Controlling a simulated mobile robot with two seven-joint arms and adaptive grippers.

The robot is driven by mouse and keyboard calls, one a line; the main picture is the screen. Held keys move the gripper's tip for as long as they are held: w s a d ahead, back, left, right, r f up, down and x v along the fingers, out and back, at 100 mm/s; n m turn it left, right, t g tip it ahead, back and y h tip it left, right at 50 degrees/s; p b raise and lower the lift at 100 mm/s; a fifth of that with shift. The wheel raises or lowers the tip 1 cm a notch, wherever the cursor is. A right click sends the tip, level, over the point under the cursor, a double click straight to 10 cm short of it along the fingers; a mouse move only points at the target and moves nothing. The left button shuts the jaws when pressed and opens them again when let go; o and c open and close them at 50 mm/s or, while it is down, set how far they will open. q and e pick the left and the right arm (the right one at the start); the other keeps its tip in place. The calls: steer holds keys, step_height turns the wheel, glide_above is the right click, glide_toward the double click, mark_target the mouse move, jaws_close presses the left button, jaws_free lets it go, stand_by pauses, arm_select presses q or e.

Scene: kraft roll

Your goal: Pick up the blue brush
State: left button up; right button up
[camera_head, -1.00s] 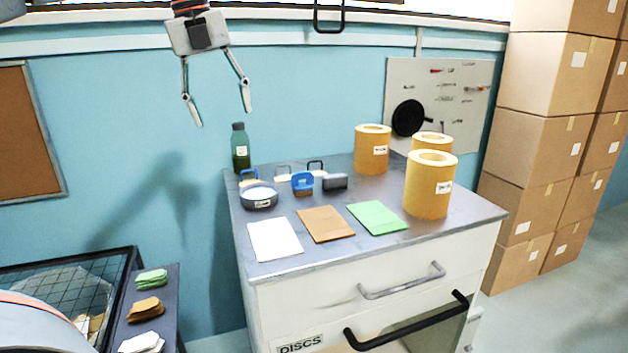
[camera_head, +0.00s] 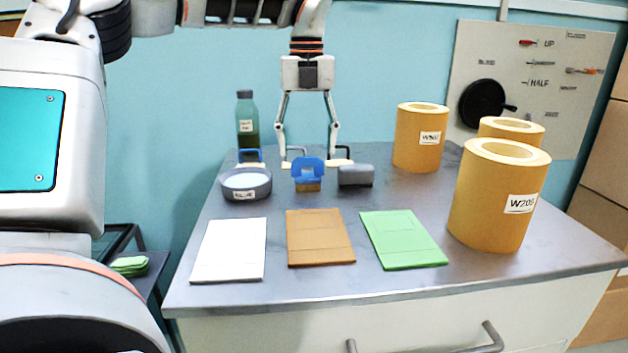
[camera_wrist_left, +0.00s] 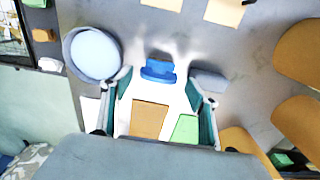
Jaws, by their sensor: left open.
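The blue brush (camera_head: 307,171) has a blue upper part and a brown lower part. It stands on the grey worktop between a round dish and a dark grey block. It also shows in the left wrist view (camera_wrist_left: 160,71), near the middle. My left gripper (camera_head: 308,153) is open and empty, fingers pointing down, just above the brush in the head view. In the left wrist view the gripper's fingers (camera_wrist_left: 166,88) are spread to either side of the brush, with no visible contact. Their exact height above it is unclear. My right gripper is not seen.
The dish (camera_head: 246,183) is left of the brush, the dark grey block (camera_head: 356,176) close on its right. Loop-handled pale pads and a green bottle (camera_head: 246,120) stand behind. White, brown and green sheets lie in front. Large yellow rolls (camera_head: 500,195) stand at right.

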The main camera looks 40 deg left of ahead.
mark_target(307, 160)
arm_select(q)
steer(key=shift+s+f, duration=0.15)
steer(key=shift+f, duration=0.25)
steer(key=f, duration=0.3)
steer(key=shift+s+d+f, duration=0.1)
steer(key=shift+d+f, duration=0.2)
steer(key=shift+f, duration=0.6)
steer(key=c, duration=1.2)
